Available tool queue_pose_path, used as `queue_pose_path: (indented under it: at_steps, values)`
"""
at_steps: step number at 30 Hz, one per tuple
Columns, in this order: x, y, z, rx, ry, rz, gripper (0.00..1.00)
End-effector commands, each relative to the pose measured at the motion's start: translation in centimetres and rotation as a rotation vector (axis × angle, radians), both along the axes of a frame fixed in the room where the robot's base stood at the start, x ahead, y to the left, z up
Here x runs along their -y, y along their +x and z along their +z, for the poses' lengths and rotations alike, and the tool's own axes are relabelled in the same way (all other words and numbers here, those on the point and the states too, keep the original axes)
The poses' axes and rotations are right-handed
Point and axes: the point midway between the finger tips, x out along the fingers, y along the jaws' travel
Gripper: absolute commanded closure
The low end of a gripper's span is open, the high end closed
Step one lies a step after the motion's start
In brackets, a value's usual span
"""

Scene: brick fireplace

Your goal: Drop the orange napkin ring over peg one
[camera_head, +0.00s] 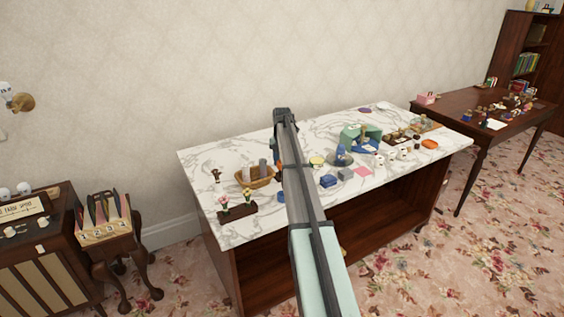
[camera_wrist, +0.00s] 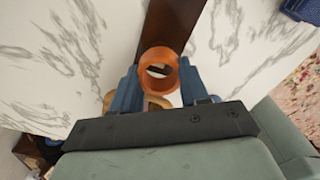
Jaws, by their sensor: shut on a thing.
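The orange napkin ring (camera_wrist: 147,68) is in the wrist view, between the two blue fingers of my gripper (camera_wrist: 160,88). My gripper is shut on it, and its opening faces the camera. Through the opening I see white and a brown shape that I cannot make out. A dark brown strip (camera_wrist: 172,25) runs under and beyond the ring; I cannot tell whether it is a peg base. I cannot pick out peg one in either view. In the head view my arm hides most of the gripper and the ring.
The white marble tabletop (camera_head: 205,165) holds a wooden basket (camera_head: 256,181), a dark flower stand (camera_head: 238,212), a blue block (camera_head: 328,181), a green box (camera_head: 352,133) and several small things at the right. The left back corner is fairly clear. A dark table (camera_head: 470,108) stands at the right.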

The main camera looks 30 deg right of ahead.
Motion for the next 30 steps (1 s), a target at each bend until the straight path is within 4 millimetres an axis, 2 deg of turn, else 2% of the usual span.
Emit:
queue_pose_path:
  at_steps: [30]
  values:
    - [0.0, 0.0, -2.0, 0.000, 0.000, 0.000, 0.85]
